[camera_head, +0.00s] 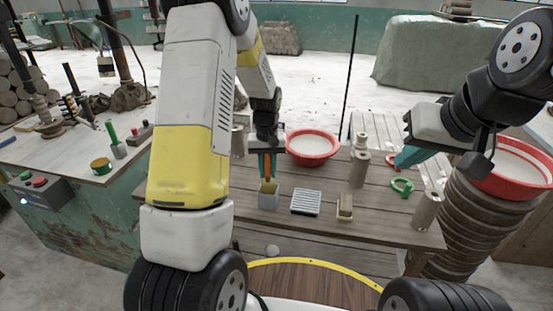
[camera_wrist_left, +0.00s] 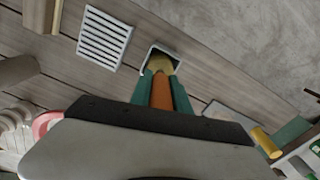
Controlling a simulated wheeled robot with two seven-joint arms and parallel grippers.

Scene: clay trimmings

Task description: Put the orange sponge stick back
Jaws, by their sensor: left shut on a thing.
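The orange sponge stick (camera_head: 267,167) is upright between the teal fingers of my left gripper (camera_head: 266,164), which is shut on it. In the left wrist view the orange handle (camera_wrist_left: 162,95) lies between the fingers (camera_wrist_left: 161,90). Its yellowish sponge end (camera_head: 268,186) points down into the mouth of a small grey square holder (camera_head: 269,201). The holder's open rim also shows in the left wrist view (camera_wrist_left: 176,56). Whether the sponge touches the holder's bottom is hidden. My right gripper (camera_head: 402,160) is over the table's right side; its teal fingers are seen from the side.
A slatted white dish (camera_head: 306,202) and a brush-like block (camera_head: 345,207) lie right of the holder. A red-rimmed bowl (camera_head: 312,146) stands behind. Clay cylinders (camera_head: 358,168), (camera_head: 427,210) and a green ring (camera_head: 402,186) occupy the right side.

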